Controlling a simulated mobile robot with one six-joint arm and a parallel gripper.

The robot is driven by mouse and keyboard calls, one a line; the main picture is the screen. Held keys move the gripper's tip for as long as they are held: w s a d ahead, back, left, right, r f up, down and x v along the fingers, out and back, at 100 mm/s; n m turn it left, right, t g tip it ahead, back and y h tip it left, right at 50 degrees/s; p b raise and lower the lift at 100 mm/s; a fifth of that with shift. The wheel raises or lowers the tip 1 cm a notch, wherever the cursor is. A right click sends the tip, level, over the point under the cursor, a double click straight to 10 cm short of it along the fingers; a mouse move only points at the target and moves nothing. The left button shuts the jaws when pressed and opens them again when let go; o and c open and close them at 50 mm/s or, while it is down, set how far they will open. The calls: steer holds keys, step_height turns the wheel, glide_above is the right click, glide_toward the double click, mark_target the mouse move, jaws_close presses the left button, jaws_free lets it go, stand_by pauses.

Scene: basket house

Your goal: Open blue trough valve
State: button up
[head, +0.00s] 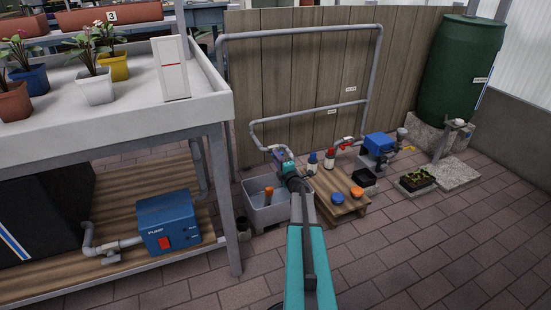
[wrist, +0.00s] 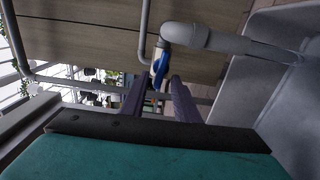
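The blue valve handle (wrist: 159,74) sits on a grey pipe (wrist: 205,37) in the wrist view, just ahead of my fingers. My gripper (wrist: 158,82) is open, its two dark fingers apart with the handle showing in the gap between their tips. I cannot tell whether a finger touches it. In the head view my gripper (head: 280,157) is above the back edge of the grey trough (head: 255,218), at the pipe's lower end. There the gripper hides most of the valve.
A low wooden pallet (head: 345,206) with bottles and orange and blue caps stands right of the trough. A white-topped bench (head: 140,115) with flowerpots is at left, a blue pump (head: 168,222) below it. A plank wall (head: 300,70) stands behind. Floor at right front is clear.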

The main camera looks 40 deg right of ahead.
steer(key=p+v, duration=0.4)
steer(key=v, duration=0.8)
steer(key=shift+s, duration=0.4)
steer(key=shift+s+r+p, duration=0.1)
steer(key=shift+p, duration=0.2)
steer(key=p, duration=0.1)
steer(key=s+m+p, duration=0.1)
steer(key=shift+s+d+p, duration=0.15)
steer(key=shift+d+p, duration=0.15)
steer(key=shift+p, duration=0.1)
steer(key=b+x, duration=0.4)
steer(key=x, duration=0.9)
steer(key=shift+w+d, duration=0.15)
steer(key=shift+w, duration=0.2)
